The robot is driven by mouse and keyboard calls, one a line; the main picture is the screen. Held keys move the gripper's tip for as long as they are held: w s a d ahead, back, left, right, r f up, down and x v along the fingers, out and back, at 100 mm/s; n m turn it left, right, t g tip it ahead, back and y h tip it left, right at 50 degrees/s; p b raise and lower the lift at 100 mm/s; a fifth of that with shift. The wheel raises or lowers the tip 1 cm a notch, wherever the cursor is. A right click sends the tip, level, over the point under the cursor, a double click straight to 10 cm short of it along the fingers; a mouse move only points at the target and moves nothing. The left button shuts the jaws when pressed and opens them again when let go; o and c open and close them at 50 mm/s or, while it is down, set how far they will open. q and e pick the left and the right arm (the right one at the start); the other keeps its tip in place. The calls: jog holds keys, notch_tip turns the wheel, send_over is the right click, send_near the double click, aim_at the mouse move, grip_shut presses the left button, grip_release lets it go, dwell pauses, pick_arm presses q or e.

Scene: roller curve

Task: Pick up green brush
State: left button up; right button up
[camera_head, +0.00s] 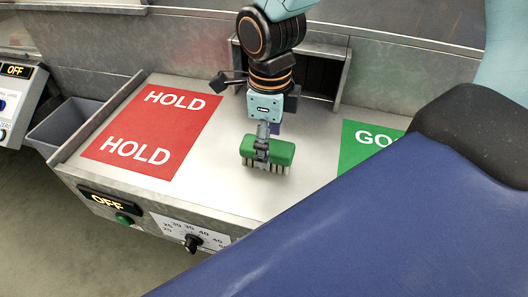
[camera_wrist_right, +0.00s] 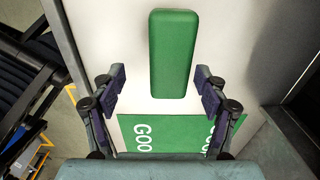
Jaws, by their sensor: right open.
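The green brush (camera_head: 284,152) has a green block top and pale bristles pointing down at the grey work surface, between the red and green panels. In the wrist view the brush (camera_wrist_right: 173,50) is a long rounded green block. My right gripper (camera_head: 262,148) is directly over it in the head view, partly covering its middle. In the wrist view the right gripper (camera_wrist_right: 160,82) is open, its two dark fingers on either side of the brush's near end, with gaps on both sides. Whether the bristles touch the surface is unclear. My left gripper is not in view.
A red HOLD panel (camera_head: 153,127) lies left on the metal bench, a green GO panel (camera_head: 362,148) right. A dark opening (camera_head: 318,75) is in the back wall. A dial (camera_head: 193,242) and green button (camera_head: 124,218) are on the front. A grey bin (camera_head: 70,125) stands left.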

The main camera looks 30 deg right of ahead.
aim_at(270, 143)
jog(key=f, duration=0.1)
jog(key=w+f, duration=0.1)
jog(key=d+f, duration=0.1)
jog(key=f, duration=0.1)
jog(key=shift+w, duration=0.2)
jog(key=shift+d+f, duration=0.1)
jog(key=shift+f, duration=0.45)
jog(key=shift+s+a+r, duration=0.2)
jog(key=shift+a, duration=0.45)
jog(key=shift+c, duration=0.3)
jog(key=shift+w+d+f, duration=0.2)
jog(key=shift+d, duration=0.35)
jog(key=c, duration=0.4)
jog(key=shift+s+a+r, duration=0.15)
jog(key=shift+a+r, duration=0.05)
jog(key=shift+a, duration=0.25)
jog(key=c, duration=0.7)
jog(key=shift+c, duration=0.5)
jog(key=shift+w+d+f, duration=0.15)
jog(key=shift+w+d, duration=0.05)
jog(key=shift+d, duration=0.2)
jog(key=shift+c, duration=0.3)
notch_tip(270, 143, up, 10)
jog(key=shift+s+a+f+p, duration=0.1)
jog(key=shift+p, duration=0.35)
jog(key=shift+a+r, duration=0.2)
